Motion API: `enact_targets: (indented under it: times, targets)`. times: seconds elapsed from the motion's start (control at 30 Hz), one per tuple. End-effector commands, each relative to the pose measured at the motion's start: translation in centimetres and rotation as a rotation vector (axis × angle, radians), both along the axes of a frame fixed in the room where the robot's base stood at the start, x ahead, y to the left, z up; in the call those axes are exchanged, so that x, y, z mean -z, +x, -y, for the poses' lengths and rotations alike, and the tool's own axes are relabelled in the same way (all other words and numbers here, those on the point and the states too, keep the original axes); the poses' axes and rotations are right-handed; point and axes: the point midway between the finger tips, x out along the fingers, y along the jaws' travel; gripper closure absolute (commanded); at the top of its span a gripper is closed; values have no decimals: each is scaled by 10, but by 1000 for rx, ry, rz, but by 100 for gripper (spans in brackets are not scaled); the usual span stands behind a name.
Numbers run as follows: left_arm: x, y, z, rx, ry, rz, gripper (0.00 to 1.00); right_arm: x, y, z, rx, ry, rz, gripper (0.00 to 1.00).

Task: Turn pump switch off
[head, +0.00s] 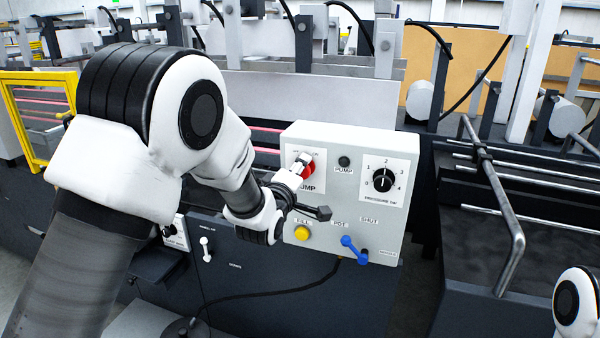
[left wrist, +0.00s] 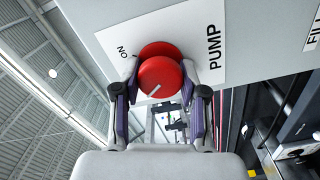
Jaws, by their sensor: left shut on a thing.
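The pump switch is a red round knob (head: 309,170) on a white plate marked PUMP, at the left of the grey control box (head: 345,215). In the left wrist view the knob (left wrist: 160,78) shows a pale pointer line, and the ON mark (left wrist: 122,51) is to its upper left. The OFF mark is not readable there. My left gripper (head: 302,167) is at the knob, and in the left wrist view its fingers (left wrist: 160,100) are shut on the knob from both sides. My arm partly covers the switch plate in the head view.
The box also has a black pressure dial (head: 383,180), a dark pump indicator (head: 344,161), a yellow button (head: 302,233) and a blue lever (head: 354,249). A bent metal rail (head: 497,205) stands to the right. A black cable hangs below the box.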

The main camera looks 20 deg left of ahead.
Motion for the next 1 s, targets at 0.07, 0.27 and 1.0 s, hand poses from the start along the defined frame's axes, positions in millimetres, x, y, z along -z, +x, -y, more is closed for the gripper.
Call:
enact_targets:
  times: [0.07, 0.27, 1.0]
  targets:
    - [0, 0, 0, 0, -7, 0, 92, 0, 0, 0, 0, 0, 0, 100]
    - [0, 0, 0, 0, -8, 0, 93, 0, 0, 0, 0, 0, 0, 100]
    - [0, -32, -1, 0, -5, -1, 34, 0, 0, 0, 0, 0, 0, 100]
